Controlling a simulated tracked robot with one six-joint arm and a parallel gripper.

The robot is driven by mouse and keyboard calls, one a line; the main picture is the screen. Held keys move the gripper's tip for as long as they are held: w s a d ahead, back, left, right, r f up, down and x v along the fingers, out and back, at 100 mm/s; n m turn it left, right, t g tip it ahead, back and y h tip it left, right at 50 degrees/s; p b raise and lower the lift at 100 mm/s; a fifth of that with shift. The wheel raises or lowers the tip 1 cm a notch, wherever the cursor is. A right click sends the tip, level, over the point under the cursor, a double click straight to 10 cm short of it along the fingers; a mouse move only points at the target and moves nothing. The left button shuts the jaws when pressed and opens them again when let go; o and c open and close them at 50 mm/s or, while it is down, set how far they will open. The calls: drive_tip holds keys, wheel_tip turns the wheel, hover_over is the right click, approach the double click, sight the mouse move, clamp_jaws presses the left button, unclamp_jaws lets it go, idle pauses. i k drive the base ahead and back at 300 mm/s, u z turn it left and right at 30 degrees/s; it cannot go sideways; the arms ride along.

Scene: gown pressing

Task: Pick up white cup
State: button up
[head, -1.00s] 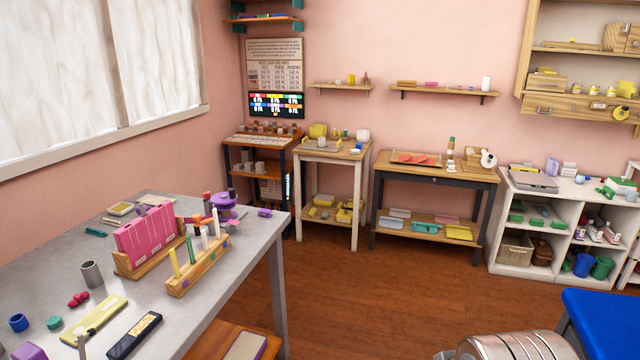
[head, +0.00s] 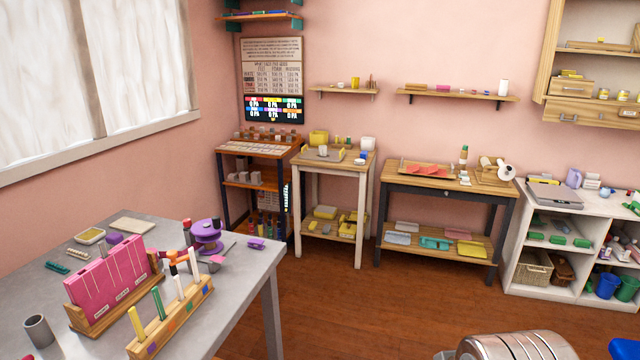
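A small white cup-like object (head: 368,143) stands at the back right of the small pale wooden table's top (head: 341,168). It is too small to tell whether it has a handle. A white cylinder (head: 502,87) stands on the right wall shelf; I cannot tell whether it is a cup. My gripper is not in view.
A grey table (head: 226,268) with a pink rack (head: 107,287) and a pen holder (head: 172,317) fills the lower left. A dark-legged wooden table (head: 436,183) and a white shelf unit (head: 515,290) stand to the right.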

sight(323, 149)
drive_tip(key=i, duration=4.4)
drive_tip(key=u, duration=0.85)
